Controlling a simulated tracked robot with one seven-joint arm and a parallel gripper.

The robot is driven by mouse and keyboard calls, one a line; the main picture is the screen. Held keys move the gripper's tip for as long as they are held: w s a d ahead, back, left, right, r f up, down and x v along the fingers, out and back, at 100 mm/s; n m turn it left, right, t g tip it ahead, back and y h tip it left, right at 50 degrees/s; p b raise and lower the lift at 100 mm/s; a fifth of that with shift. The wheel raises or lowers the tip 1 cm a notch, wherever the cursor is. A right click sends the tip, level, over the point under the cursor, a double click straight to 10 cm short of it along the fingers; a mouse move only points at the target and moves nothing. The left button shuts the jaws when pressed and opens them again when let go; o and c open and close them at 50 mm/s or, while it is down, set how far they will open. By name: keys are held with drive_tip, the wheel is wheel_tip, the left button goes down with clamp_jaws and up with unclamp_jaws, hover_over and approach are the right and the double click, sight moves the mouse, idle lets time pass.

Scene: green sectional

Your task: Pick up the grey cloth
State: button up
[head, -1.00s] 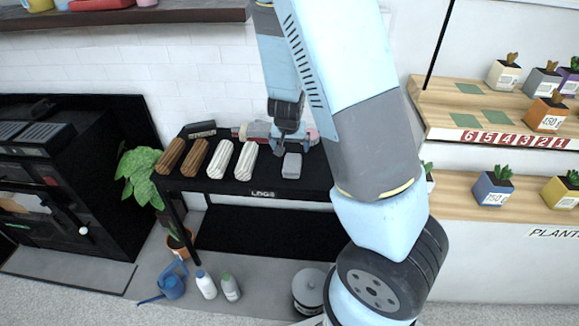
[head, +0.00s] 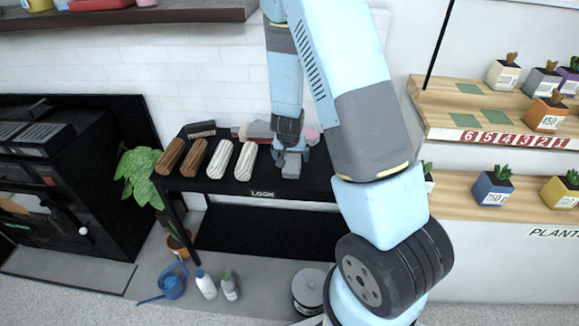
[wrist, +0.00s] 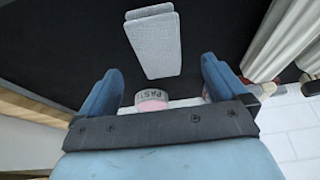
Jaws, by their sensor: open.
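The grey cloth (head: 291,170) is a small folded rectangle on the black table, right of the white log bundles. In the wrist view the cloth (wrist: 154,42) lies flat beyond the fingertips, roughly centred between them. My gripper (head: 291,154) is at the cloth's back edge in the head view and partly covers it. In the wrist view my gripper (wrist: 160,66) is open, with one blue finger on each side and nothing held. I cannot tell how high the fingertips are above the table.
Brown log bundles (head: 170,156) and white log bundles (head: 221,158) line the table (head: 325,186) to the left. A small round item marked "PAST" (wrist: 151,98) shows between the fingers in the wrist view. Plant shelves (head: 430,127) stand to the right.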

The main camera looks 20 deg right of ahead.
sight(292, 162)
drive_tip(key=shift+x, duration=2.8)
drive_tip(key=c, duration=1.1)
drive_tip(key=shift+o, duration=0.2)
drive_tip(key=shift+r, duration=0.1)
wheel_tip(292, 162, up, 3)
drive_tip(key=shift+s+a+r, duration=0.1)
drive_tip(key=shift+a+r, duration=0.05)
drive_tip(key=shift+r, duration=0.05)
drive_tip(key=s+a+r, duration=0.9)
drive_tip(key=s, duration=0.1)
drive_tip(key=shift+a+r, duration=0.2)
drive_tip(key=shift+r, duration=0.05)
